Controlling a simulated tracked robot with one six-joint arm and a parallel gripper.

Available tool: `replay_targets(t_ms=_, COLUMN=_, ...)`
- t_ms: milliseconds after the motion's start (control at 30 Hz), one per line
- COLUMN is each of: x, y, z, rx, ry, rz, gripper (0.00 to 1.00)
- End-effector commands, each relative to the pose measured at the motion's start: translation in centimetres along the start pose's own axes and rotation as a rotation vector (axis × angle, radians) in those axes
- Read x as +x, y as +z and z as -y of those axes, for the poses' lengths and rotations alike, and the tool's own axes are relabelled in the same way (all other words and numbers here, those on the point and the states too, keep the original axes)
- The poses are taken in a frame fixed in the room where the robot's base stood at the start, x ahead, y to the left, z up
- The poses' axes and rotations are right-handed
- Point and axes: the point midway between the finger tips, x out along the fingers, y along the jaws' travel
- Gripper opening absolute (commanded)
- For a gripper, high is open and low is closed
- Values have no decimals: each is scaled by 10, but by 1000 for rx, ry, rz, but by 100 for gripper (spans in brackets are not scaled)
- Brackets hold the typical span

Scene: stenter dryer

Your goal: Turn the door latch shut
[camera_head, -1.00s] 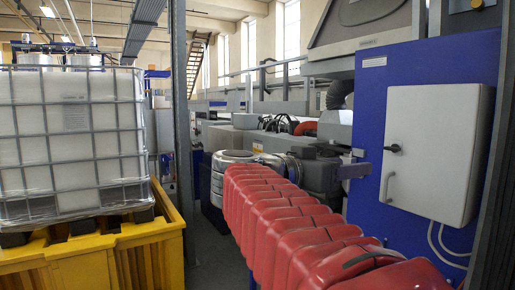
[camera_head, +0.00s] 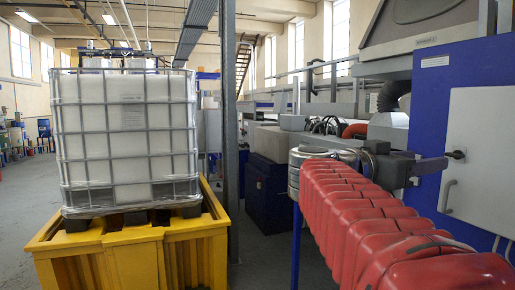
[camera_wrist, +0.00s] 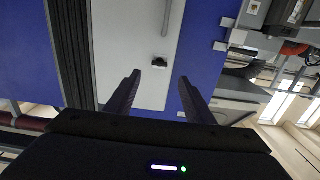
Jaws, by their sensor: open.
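The cabinet door (camera_head: 485,150) is a pale panel on a blue cabinet, cut off by the right edge of the head view. It also shows in the wrist view (camera_wrist: 125,40). The latch (camera_head: 455,154) is a small dark lever near the door's left edge, above a grey pull handle (camera_head: 447,197). In the wrist view the latch (camera_wrist: 160,62) appears below the handle (camera_wrist: 167,15). My gripper (camera_wrist: 160,78) is open, its two dark fingers pointing at the door. The latch lies just beyond the fingertips, between their lines, with no visible contact.
A row of red ribbed segments (camera_head: 375,215) runs in front of the cabinet. A white caged tank (camera_head: 125,140) stands on a yellow base (camera_head: 125,250) at left, beside a grey post (camera_head: 229,130). Grey floor (camera_head: 285,255) is free between them.

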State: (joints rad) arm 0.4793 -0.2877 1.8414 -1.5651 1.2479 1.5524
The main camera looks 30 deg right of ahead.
Motion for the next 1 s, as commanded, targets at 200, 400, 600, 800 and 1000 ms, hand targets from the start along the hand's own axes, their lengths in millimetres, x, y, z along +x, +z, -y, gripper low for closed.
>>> replay_targets(t_ms=200, x=24, y=0, z=-1, rx=0, ry=3, rz=0, gripper=48)
replay_targets(t_ms=400, x=46, y=0, z=-1, rx=-1, ry=4, rz=0, gripper=48)
replay_targets(t_ms=600, x=70, y=0, z=-1, rx=-1, ry=4, rz=0, gripper=48)
replay_targets(t_ms=800, x=92, y=0, z=-1, rx=0, ry=4, rz=0, gripper=48)
replay_targets(t_ms=1000, x=104, y=0, z=-1, rx=1, ry=2, rz=0, gripper=48)
